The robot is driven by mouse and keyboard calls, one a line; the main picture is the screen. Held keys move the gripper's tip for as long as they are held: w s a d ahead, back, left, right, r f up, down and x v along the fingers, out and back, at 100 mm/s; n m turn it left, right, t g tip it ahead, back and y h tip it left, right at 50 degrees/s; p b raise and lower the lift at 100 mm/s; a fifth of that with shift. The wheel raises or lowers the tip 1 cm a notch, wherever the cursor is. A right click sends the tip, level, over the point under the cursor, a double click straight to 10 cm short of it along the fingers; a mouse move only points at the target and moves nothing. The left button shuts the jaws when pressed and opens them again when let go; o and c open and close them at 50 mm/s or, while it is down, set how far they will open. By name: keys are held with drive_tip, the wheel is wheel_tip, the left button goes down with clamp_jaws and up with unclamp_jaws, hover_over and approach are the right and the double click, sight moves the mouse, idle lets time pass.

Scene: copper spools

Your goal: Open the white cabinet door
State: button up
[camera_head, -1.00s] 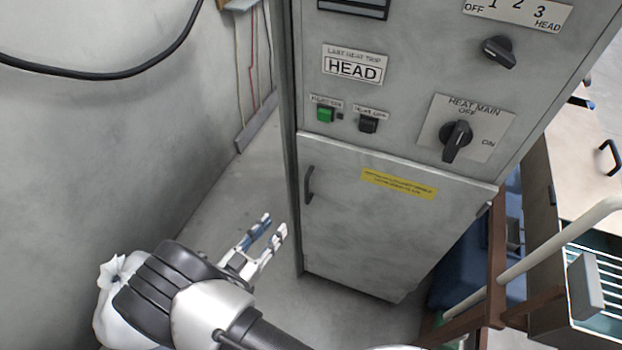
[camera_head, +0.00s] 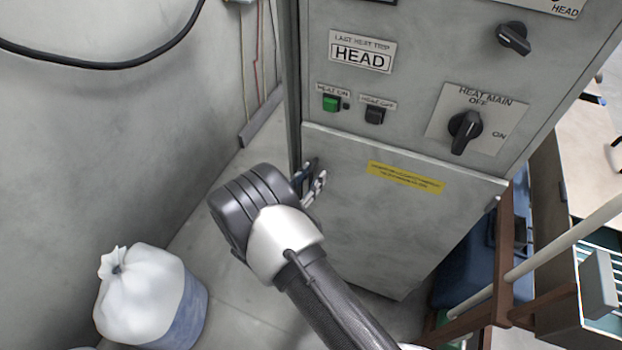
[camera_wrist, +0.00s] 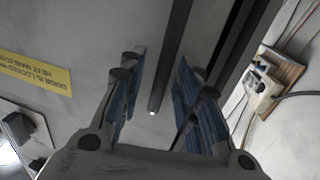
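The white cabinet door (camera_head: 390,225) is the lower panel of the grey control cabinet, and it is shut. It carries a yellow label, which also shows in the wrist view. My gripper (camera_head: 312,180) is at the door's left edge, where the handle is; the fingers largely hide the handle in the head view. In the wrist view my gripper (camera_wrist: 158,100) is open, with blue-padded fingers apart. The dark bar handle (camera_wrist: 172,60) shows between the two fingers, with gaps on both sides. I cannot tell whether any finger touches the door.
Above the door are a green button (camera_head: 331,103), a black button (camera_head: 375,114) and the HEAT MAIN knob (camera_head: 465,130). A white bag (camera_head: 140,295) stands on the floor at lower left. A brown-framed cart (camera_head: 505,250) is close on the right. The wall (camera_head: 90,150) is at left.

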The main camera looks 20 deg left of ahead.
drive_tip(key=shift+c, duration=0.6)
clamp_jaws()
